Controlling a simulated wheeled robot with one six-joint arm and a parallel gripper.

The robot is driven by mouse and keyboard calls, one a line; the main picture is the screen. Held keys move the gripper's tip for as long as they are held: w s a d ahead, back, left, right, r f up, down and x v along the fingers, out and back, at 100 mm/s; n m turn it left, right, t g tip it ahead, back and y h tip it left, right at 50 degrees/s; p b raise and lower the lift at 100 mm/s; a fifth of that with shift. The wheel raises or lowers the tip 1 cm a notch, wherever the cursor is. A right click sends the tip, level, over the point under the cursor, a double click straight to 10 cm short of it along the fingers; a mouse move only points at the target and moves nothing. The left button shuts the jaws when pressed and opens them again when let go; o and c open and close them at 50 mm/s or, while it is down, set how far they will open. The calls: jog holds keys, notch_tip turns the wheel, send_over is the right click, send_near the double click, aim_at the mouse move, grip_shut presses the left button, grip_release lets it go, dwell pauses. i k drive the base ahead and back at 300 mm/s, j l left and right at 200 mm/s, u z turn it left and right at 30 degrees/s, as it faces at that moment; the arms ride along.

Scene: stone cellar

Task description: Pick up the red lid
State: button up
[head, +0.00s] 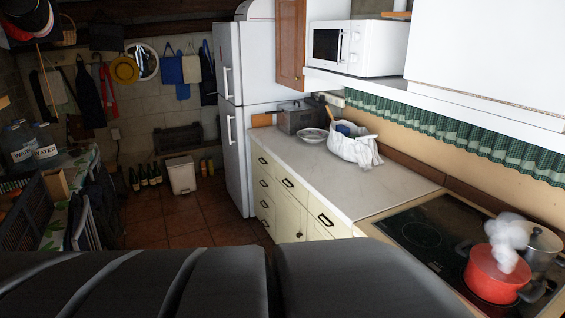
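A red pot (495,279) with dark handles stands on the black cooktop at the lower right of the head view. White steam (506,238) rises over its top and hides part of it. The top looks red, but I cannot tell whether this is a lid or the pot's inside. I see no separate red lid elsewhere. My gripper is not in view. A large dark form that looks like part of my own body fills the bottom of the view.
A metal pot (541,247) stands close behind the red pot. The cooktop (425,232) is bare on its left. A white bag (353,148), a dish (312,136) and a grey box lie on the counter (340,185). A microwave (358,47) sits above. The tiled floor (190,222) looks clear.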

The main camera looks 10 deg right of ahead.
aim_at(480, 257)
jog(key=z, duration=2.05)
